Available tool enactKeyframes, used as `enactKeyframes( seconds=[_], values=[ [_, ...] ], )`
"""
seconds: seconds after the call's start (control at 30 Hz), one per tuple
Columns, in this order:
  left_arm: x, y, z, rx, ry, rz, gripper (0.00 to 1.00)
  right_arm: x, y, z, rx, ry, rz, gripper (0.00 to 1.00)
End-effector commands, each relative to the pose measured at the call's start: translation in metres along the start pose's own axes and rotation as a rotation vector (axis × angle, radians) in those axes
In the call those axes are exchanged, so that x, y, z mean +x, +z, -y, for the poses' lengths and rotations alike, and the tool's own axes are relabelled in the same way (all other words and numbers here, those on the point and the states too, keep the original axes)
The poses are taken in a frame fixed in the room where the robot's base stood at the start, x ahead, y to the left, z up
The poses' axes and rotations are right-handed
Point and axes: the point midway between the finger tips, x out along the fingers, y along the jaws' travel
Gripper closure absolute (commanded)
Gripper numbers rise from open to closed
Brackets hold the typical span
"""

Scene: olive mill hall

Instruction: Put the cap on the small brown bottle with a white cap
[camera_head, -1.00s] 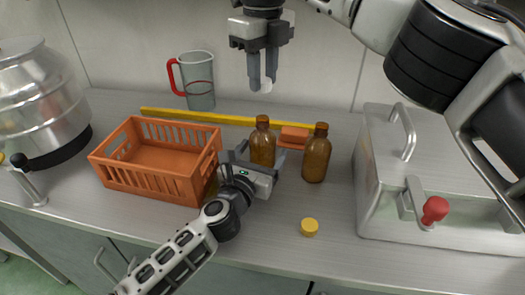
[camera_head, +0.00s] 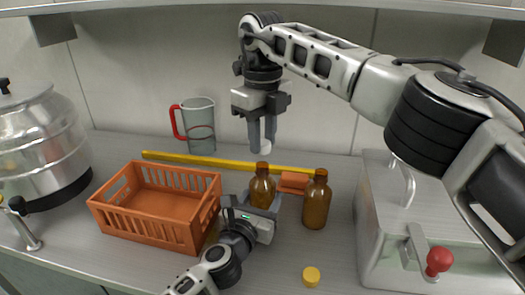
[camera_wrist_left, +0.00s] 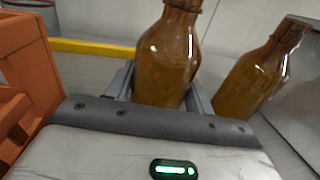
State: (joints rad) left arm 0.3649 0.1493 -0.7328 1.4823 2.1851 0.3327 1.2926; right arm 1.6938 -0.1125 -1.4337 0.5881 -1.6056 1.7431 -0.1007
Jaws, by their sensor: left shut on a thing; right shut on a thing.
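The small brown bottle (camera_head: 262,188) stands upright on the worktop, its neck open at the top. It also shows in the left wrist view (camera_wrist_left: 167,60), where its mouth is cut off. My left gripper (camera_head: 256,205) is shut around its body from the front, with one finger on each side. My right gripper (camera_head: 262,141) points down above the bottle, shut on the white cap (camera_head: 265,150). The cap shows just below the fingertips, a small gap above the bottle's mouth in the picture. The exact alignment in depth is hard to tell.
A second brown bottle (camera_head: 316,204) stands uncapped close on the right. A yellow cap (camera_head: 311,276) lies in front. An orange crate (camera_head: 150,222) is left of my left gripper. An orange block (camera_head: 294,182), a yellow bar (camera_head: 215,160) and a jug (camera_head: 199,127) are behind. A grey machine (camera_head: 385,235) stands right.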

Motion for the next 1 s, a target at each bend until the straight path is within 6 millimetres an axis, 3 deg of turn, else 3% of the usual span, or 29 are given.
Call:
enactKeyframes(
  seconds=[0.17, 0.67, 1.0],
  values=[
    [0.000, 0.000, 0.000, 0.001, 0.000, -0.001, 0.88, 0.018, 0.000, 0.000, 0.001, 0.001, 0.000, 0.92],
    [0.000, -0.001, 0.000, 0.001, 0.000, -0.001, 0.88, 0.018, 0.001, 0.000, 0.001, 0.000, 0.000, 0.92],
    [0.000, -0.001, 0.000, 0.001, 0.000, -0.001, 0.88, 0.034, 0.001, 0.000, -0.003, 0.000, 0.000, 0.92]
  ],
)
